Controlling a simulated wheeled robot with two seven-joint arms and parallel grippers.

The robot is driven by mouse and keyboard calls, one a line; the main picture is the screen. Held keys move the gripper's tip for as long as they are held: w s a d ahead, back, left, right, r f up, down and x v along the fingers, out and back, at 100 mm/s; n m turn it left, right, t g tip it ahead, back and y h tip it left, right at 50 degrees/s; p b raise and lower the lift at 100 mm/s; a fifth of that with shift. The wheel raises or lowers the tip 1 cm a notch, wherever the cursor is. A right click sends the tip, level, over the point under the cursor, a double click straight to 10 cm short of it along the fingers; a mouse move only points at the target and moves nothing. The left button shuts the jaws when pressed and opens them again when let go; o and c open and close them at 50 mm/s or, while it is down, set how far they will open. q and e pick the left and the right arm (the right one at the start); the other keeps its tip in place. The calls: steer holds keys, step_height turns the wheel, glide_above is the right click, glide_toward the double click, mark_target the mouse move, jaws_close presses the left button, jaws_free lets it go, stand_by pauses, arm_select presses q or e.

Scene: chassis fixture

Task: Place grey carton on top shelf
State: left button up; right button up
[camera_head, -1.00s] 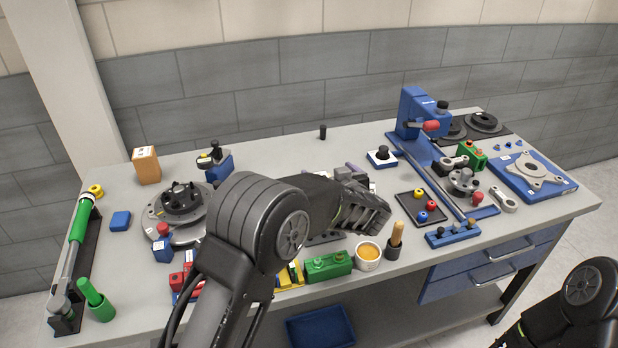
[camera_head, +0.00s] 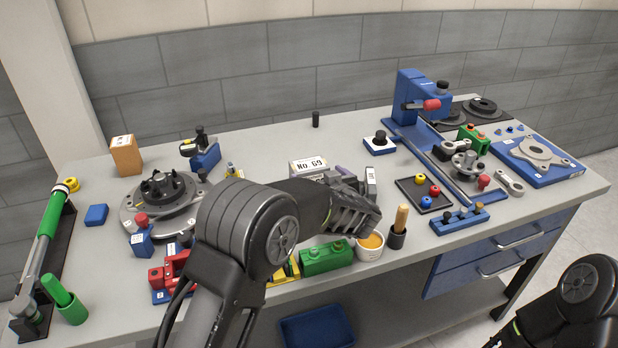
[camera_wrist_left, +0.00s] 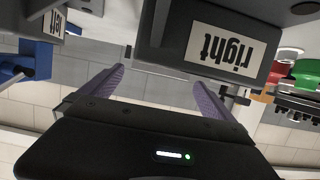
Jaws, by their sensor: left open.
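My left gripper (camera_head: 356,180) is above the middle of the bench, with its arm across the front. In the left wrist view its two purple-grey fingers (camera_wrist_left: 157,88) are apart with nothing between them. A small grey box with a white "NO 69" label (camera_head: 308,165) stands just behind the gripper, partly hidden by it; I cannot tell whether it is the grey carton. A dark block labelled "right" (camera_wrist_left: 212,45) is close to the fingers in the wrist view. No top shelf is recognisable. My right arm shows at the lower right, its gripper out of frame.
The bench (camera_head: 262,140) is crowded: a brown box (camera_head: 126,155), a round grey fixture (camera_head: 160,200), a green block (camera_head: 326,258), a cup (camera_head: 369,246), a blue press (camera_head: 424,100) and a black tray (camera_head: 423,192). The back strip is mostly clear.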

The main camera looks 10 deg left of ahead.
mark_target(309, 164)
arm_select(q)
steer(key=shift+x, duration=1.3)
steer(key=p+x, duration=0.2)
steer(key=x, duration=0.3)
steer(key=shift+a, duration=0.15)
steer(key=shift+c, duration=0.2)
steer(key=shift+r, duration=0.1)
steer(key=c, duration=1.6)
step_height(309, 164, up, 10)
steer(key=shift+b, duration=0.3)
